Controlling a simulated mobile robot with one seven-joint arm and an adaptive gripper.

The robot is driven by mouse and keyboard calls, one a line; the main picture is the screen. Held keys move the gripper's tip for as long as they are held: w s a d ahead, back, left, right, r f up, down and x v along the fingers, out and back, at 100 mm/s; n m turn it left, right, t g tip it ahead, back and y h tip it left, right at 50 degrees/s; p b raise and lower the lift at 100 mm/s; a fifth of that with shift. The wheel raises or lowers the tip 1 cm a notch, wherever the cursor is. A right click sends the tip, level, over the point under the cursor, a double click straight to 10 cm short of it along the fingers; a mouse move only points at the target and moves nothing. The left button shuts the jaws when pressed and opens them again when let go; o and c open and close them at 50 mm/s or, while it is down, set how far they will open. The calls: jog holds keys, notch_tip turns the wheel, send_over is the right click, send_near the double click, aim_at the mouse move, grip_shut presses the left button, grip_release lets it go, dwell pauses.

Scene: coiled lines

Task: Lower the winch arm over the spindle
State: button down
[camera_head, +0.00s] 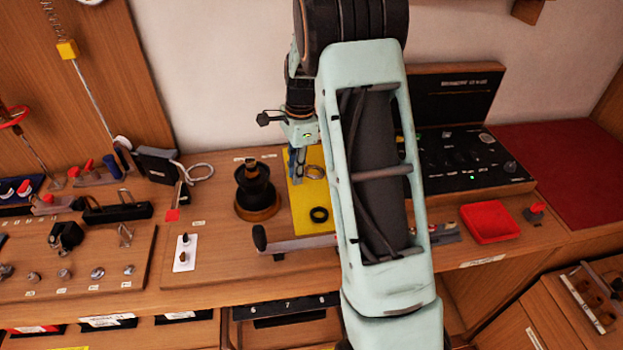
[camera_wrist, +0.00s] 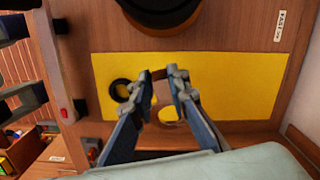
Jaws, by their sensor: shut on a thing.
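A black, stepped, spindle-like post (camera_head: 254,188) stands upright on a round wooden base, left of the yellow mat; a dark round part at the top edge of the wrist view (camera_wrist: 165,8) looks like it. A pale grey bar with a black knob (camera_head: 259,238) lies in front of the mat; I cannot tell if it is the winch arm. My gripper (camera_head: 297,180) points down over the mat, right of the post. Its fingertips, in the wrist view (camera_wrist: 170,74), are closed on a small brown piece (camera_wrist: 159,74), mostly hidden.
The yellow mat (camera_head: 300,222) carries a black ring (camera_head: 319,214) and a brass-coloured ring (camera_head: 315,172). A red tray (camera_head: 489,222) and a black control panel (camera_head: 460,160) are at the right. A white switch plate (camera_head: 185,253) is left.

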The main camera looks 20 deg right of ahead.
jog(key=s+a+r+n+t+h+p, duration=0.1)
jog(key=s+a+r+n+h+p, duration=0.15)
jog(key=a+r+n, duration=1)
jog(key=shift+m+y, duration=0.35)
jog(key=shift+m, duration=0.6)
jog(key=shift+a+f+b, duration=0.25)
jog(key=shift+f+b, duration=0.6)
jog(key=shift+a+f+b, duration=0.2)
jog(key=shift+f+b, duration=0.7)
jog(key=shift+a+f+b, duration=0.25)
jog(key=shift+f+b, duration=0.6)
jog(key=shift+f, duration=0.15)
jog(key=shift+f+b, duration=1.25)
jog(key=shift+f, duration=0.4)
dwell(0.6)
jog(key=shift+r+p, duration=0.25)
jog(key=shift+p, duration=0.05)
dwell(0.5)
